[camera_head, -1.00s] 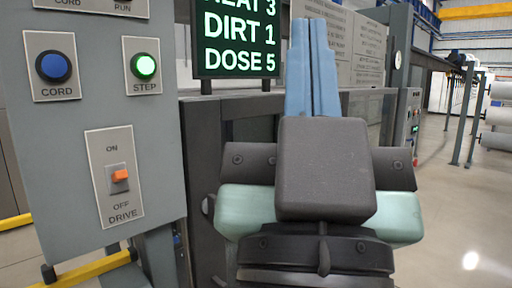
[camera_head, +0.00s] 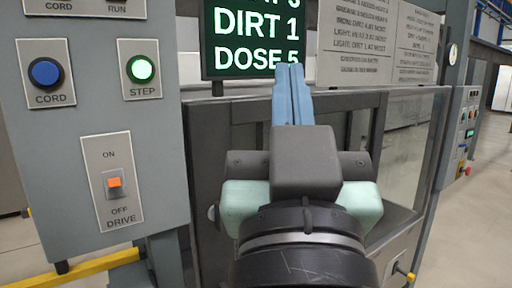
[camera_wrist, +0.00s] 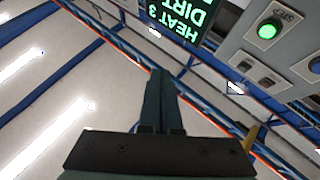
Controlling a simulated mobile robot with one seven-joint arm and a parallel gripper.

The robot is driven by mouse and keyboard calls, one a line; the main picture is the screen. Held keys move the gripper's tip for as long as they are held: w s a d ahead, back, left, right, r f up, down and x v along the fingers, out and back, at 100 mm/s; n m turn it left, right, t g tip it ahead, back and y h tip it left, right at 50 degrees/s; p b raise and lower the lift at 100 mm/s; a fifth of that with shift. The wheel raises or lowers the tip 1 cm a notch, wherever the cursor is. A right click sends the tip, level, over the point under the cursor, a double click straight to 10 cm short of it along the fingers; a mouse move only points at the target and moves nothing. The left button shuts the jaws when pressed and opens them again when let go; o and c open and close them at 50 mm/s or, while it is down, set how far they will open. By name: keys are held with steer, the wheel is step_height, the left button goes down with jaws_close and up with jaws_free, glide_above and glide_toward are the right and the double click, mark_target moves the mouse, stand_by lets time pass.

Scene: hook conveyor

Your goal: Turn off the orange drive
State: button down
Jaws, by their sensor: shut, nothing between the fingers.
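The orange drive switch (camera_head: 114,182) sits on a pale plate marked ON above, OFF and DRIVE below, low on the grey panel at the left in the head view. I cannot tell clearly which way its lever is set. My gripper (camera_head: 290,68) is right of the panel, fingers pointing up, shut and empty, well apart from the switch. In the wrist view the closed fingers (camera_wrist: 160,76) point up the picture, and the switch does not show there.
Above the switch are a blue CORD button (camera_head: 46,73) and a lit green STEP button (camera_head: 142,69). A grey cabinet (camera_head: 405,150) is behind my arm. A yellow rail (camera_head: 85,268) runs below the panel.

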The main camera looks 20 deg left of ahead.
steer(key=a+f+n+g+y+p, duration=0.25)
steer(key=a+n+g+y, duration=0.2)
steer(key=a+g, duration=0.4)
steer(key=n+g+y+p, duration=0.3)
steer(key=g, duration=0.2)
glide_toward(105, 138)
steer(key=v, duration=0.3)
steer(key=shift+s+f+t+h, duration=0.15)
steer(key=shift+s+t+h, duration=0.1)
steer(key=p+x, duration=0.3)
steer(key=x, duration=0.7)
steer(key=shift+w+a+p, duration=0.1)
steer(key=shift+a+p, duration=0.1)
steer(key=shift+p, duration=0.2)
steer(key=shift+s+d+f+m, duration=0.15)
steer(key=shift+d+f, duration=0.1)
steer(key=shift+f, duration=0.25)
steer(key=shift+s+d+f+m, duration=0.1)
steer(key=shift+s+d+f, duration=0.15)
steer(key=shift+f, duration=0.25)
steer(key=shift+s+d+f, duration=0.1)
steer(key=shift+d+f, duration=0.05)
steer(key=shift+f, duration=0.25)
steer(key=shift+s+d+f, duration=0.1)
steer(key=shift+d+f, duration=0.1)
steer(key=shift+f, duration=0.25)
steer(key=shift+f, duration=0.1)
